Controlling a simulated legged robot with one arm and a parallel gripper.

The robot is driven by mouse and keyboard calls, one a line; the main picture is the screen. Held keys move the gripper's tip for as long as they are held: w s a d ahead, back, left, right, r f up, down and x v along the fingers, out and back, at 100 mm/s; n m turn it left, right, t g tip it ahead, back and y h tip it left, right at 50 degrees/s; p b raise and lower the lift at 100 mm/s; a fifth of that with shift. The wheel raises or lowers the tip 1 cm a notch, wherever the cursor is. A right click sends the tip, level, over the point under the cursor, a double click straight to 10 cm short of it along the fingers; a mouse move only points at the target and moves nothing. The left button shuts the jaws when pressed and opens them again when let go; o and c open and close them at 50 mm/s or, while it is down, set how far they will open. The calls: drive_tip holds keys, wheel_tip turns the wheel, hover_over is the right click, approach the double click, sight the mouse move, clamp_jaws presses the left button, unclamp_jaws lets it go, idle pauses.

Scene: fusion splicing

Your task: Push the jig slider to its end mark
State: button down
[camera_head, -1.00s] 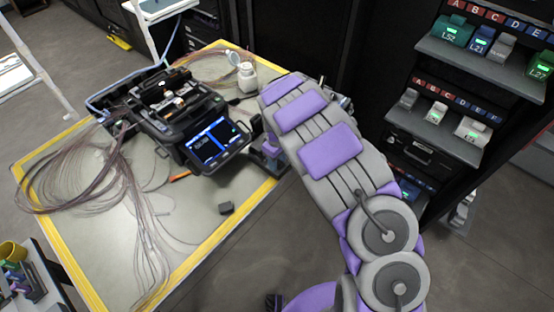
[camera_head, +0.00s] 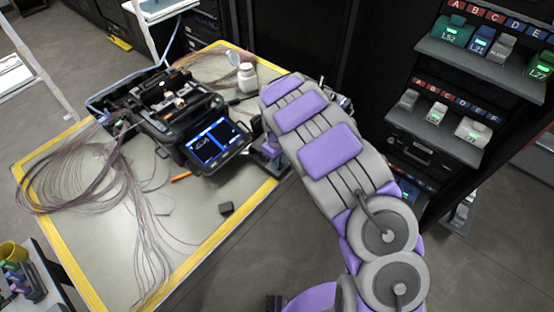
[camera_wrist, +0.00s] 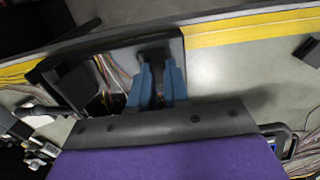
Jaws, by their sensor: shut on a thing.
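In the wrist view, my gripper (camera_wrist: 157,76) has its two blue fingers closed on a dark block, the slider (camera_wrist: 154,54). The slider sits at the right part of a dark, frame-like jig (camera_wrist: 176,45) beside the yellow table edge. A larger dark block (camera_wrist: 76,85) stands at the jig's left end, with coloured fibres between. I cannot make out an end mark. In the head view, my gripper (camera_head: 270,150) is low at the table's right edge, beside the splicer; my arm hides most of the jig there.
The fusion splicer (camera_head: 180,112) with its lit screen stands left of my gripper. Loose fibres (camera_head: 85,185) cover the table's left side. A white bottle (camera_head: 246,77) stands behind. A small dark block (camera_head: 226,208) lies near the front edge. Dark shelving (camera_head: 470,60) is at the right.

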sight(285, 159)
drive_tip(key=shift+w+d+r+p, duration=0.1)
drive_tip(key=shift+w+d+p, duration=0.25)
drive_tip(key=shift+w+d, duration=0.35)
drive_tip(key=shift+w+d+p, duration=0.3)
drive_tip(key=shift+w+d, duration=0.2)
drive_tip(key=shift+w, duration=0.4)
drive_tip(key=c, duration=1.1)
unclamp_jaws()
drive_tip(key=shift+w+d, duration=0.1)
drive_tip(key=shift+d, duration=0.05)
drive_tip(key=shift+r, duration=0.4)
wheel_tip(285, 159, up, 16)
drive_tip(key=p, duration=0.3)
drive_tip(key=shift+r, duration=0.15)
